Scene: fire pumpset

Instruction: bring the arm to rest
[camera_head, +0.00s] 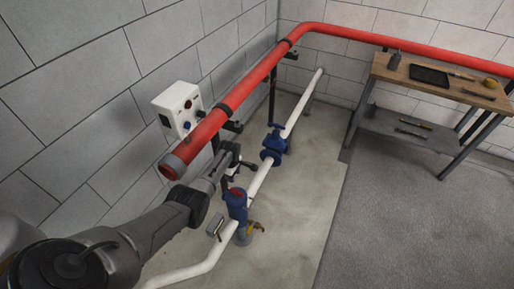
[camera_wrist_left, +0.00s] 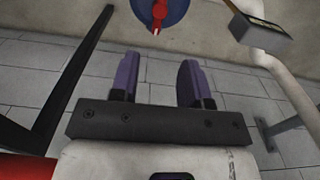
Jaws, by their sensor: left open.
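My left arm (camera_head: 150,228) reaches in from the lower left of the head view. My left gripper (camera_head: 240,170) is beside the white pipe, below the red pipe and near the blue valve body with a red top (camera_head: 237,200). In the left wrist view my left gripper (camera_wrist_left: 159,68) has its two purple-edged fingers apart, with nothing between them. Beyond the fingers is a round blue part with a red pointer (camera_wrist_left: 158,12). Whether the gripper touches the pipework is hard to tell in the head view. My right gripper is not in view.
A red pipe (camera_head: 240,92) runs above the gripper, with a white control box (camera_head: 178,108) on the left. The white pipe (camera_head: 260,180) carries another blue fitting (camera_head: 273,147). A workbench (camera_head: 440,85) with tools stands at the right. The grey floor (camera_head: 400,220) is clear.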

